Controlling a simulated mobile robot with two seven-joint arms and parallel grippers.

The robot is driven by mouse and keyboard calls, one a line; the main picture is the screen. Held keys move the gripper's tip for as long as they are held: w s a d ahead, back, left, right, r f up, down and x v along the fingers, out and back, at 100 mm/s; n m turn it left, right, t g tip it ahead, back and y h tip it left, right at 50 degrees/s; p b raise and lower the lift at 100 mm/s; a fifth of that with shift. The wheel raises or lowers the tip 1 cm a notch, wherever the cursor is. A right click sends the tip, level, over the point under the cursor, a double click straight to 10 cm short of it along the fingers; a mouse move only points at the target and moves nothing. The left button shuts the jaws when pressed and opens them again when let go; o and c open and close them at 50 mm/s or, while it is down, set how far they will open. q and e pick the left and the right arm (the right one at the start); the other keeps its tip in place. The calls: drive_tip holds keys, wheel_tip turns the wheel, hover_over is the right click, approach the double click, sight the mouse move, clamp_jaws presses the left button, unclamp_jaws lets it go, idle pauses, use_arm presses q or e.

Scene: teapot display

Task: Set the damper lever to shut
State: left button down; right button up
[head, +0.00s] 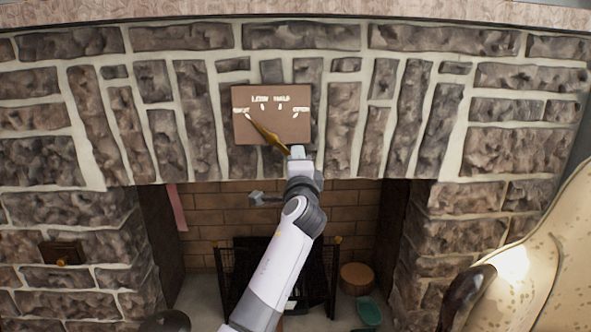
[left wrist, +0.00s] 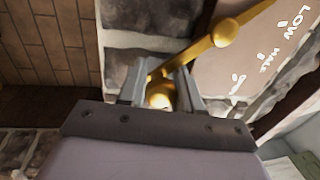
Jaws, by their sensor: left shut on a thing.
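The damper plate (head: 291,131), a brown board with white labels, is on the stone chimney front in the head view. "LOW" and "HALF" show at its top; the side labels are too small to read. The brass damper lever (head: 266,134) slants from the left label down to the right, past the plate's lower edge. My left gripper (head: 297,153) is at its lower end. In the left wrist view my left gripper (left wrist: 161,86) is shut on the lever's knobbed end, and the lever (left wrist: 225,33) runs to the upper right. My right gripper is not in view.
Below is the fireplace opening with a dark fire screen (head: 231,280), a round wooden piece (head: 357,279) and a green vessel (head: 370,311). A spotted armchair (head: 540,265) stands at the right. A small brown panel (head: 62,253) is on the left stonework.

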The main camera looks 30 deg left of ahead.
use_arm(q)
drive_tip(key=shift+s+a+n, duration=0.1)
drive_tip(key=shift+a+n, duration=0.2)
drive_tip(key=c, duration=0.9)
unclamp_jaws()
drive_tip(key=shift+r, duration=0.1)
drive_tip(key=shift+o, duration=0.2)
drive_tip(key=shift+d+r, duration=0.1)
drive_tip(key=shift+d, duration=0.05)
